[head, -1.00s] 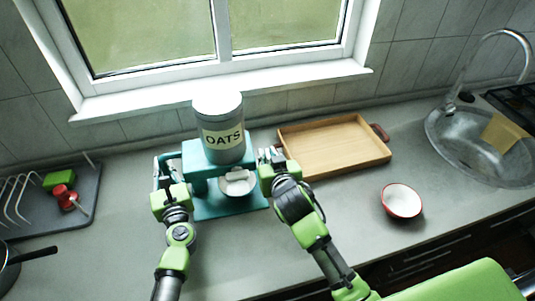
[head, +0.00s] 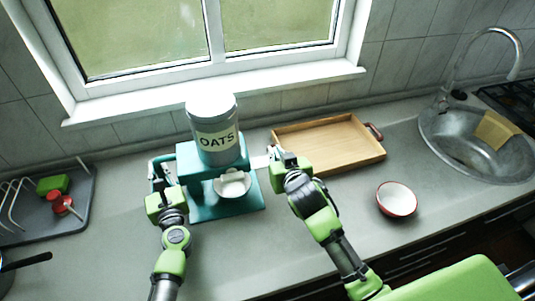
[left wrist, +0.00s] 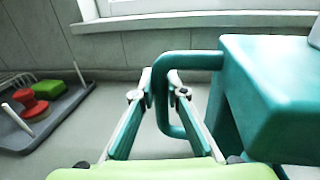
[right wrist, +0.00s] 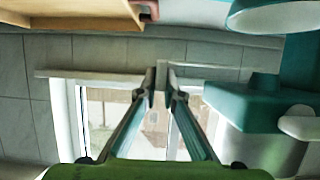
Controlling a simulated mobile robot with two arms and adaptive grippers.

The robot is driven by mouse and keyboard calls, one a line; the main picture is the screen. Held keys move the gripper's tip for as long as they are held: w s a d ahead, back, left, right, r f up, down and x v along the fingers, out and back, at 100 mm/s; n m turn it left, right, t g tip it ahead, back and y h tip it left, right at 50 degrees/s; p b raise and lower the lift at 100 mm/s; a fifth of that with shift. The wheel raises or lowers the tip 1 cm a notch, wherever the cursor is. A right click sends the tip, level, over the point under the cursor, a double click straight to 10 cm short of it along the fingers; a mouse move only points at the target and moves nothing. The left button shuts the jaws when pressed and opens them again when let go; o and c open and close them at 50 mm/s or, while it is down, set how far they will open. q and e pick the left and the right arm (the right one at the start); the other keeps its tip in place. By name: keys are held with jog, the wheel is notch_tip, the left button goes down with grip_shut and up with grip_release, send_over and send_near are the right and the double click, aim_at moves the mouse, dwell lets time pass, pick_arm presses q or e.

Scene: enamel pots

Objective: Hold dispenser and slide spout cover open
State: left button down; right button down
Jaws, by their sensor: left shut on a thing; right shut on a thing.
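A teal dispenser (head: 198,158) stands on the counter with a grey canister labelled OATS (head: 215,130) on top. My left gripper (head: 160,182) is shut on the looped teal handle (left wrist: 190,57) at the dispenser's left side. My right gripper (head: 275,157) is shut on the pale flat spout cover (head: 260,162), which sticks out from the dispenser's right side. The gripper tips are a short gap away from the teal body. A white bowl (head: 233,187) sits under the spout on the dispenser's base.
A wooden tray (head: 330,150) lies behind and right of my right gripper. A red-rimmed white bowl (head: 397,200) stands further right, before the sink (head: 465,150). A dish rack (head: 75,205) with red and green items is at the left. Counter between is clear.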

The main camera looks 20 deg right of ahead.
jog(key=c, duration=2.4)
grip_release()
jog(key=shift+c, duration=0.2)
jog(key=v, duration=1.2)
jog(key=shift+a, duration=0.15)
pick_arm(q)
jog(key=c, duration=2)
grip_release()
jog(key=shift+o, duration=0.2)
